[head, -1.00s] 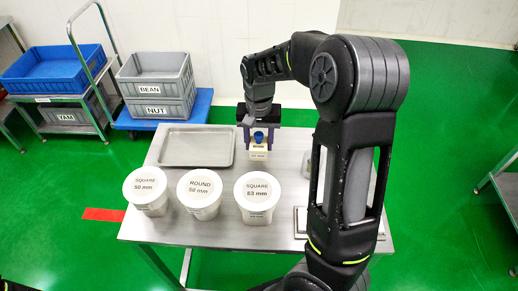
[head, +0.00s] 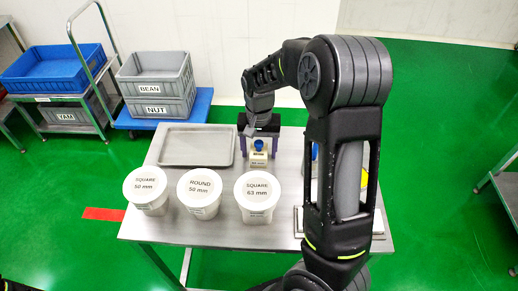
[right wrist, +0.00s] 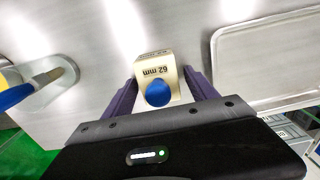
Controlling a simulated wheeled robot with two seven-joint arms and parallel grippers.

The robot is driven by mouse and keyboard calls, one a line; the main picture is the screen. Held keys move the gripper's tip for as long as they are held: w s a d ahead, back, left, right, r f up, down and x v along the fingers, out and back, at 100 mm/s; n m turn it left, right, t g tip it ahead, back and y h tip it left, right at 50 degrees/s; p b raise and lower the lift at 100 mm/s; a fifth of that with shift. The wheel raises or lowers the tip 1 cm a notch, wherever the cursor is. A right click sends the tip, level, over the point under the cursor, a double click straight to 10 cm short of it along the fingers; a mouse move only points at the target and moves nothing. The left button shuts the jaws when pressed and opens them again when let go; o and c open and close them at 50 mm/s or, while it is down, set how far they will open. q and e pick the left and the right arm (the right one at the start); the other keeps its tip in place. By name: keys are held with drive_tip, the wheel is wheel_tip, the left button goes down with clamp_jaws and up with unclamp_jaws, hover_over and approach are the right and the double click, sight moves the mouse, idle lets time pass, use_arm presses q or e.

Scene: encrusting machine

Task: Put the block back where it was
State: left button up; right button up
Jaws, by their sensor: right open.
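The block (head: 258,158) is cream with a blue knob on top and stands at the back middle of the metal table. In the right wrist view the block (right wrist: 154,70) bears the label "62 mm". My right gripper (head: 258,153) is over it, with its purple fingers open on either side of the block. The right wrist view shows the fingers (right wrist: 160,80) apart, with small gaps to the block. My left gripper is not in view.
Three lidded tubs, "SQUARE 50 mm" (head: 146,188), "ROUND 50 mm" (head: 199,190) and "SQUARE 63 mm" (head: 257,192), stand in front of the block. An empty metal tray (head: 196,146) lies to its left. A blue-handled tool (right wrist: 22,93) lies at left in the wrist view.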

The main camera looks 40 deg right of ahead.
wheel_tip(320, 180, up, 12)
drive_tip(key=shift+r, duration=0.2)
idle(0.5)
idle(0.4)
